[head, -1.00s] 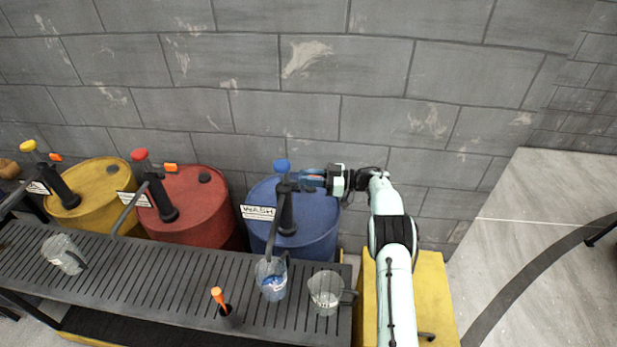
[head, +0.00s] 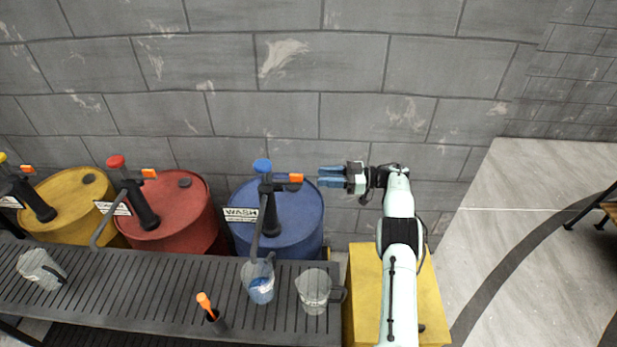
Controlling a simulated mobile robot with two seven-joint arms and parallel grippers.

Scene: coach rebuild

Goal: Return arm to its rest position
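My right gripper (head: 322,177) reaches in from the lower right on a pale arm, with its blue fingers pointing left. The fingers look parted by a narrow gap, with nothing between them. They are just right of the orange lever (head: 296,178) on the blue drum's pump, clear of it. The blue-knobbed pump (head: 268,200) stands on the blue drum (head: 300,213), with a WASH label beside it. A clear jug with blue liquid (head: 260,288) sits under its spout. My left gripper is not in view.
Red (head: 185,215) and yellow (head: 75,200) drums with pumps stand to the left. A yellow block (head: 362,290) lies below my arm. The floor (head: 520,220) at right is mostly open.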

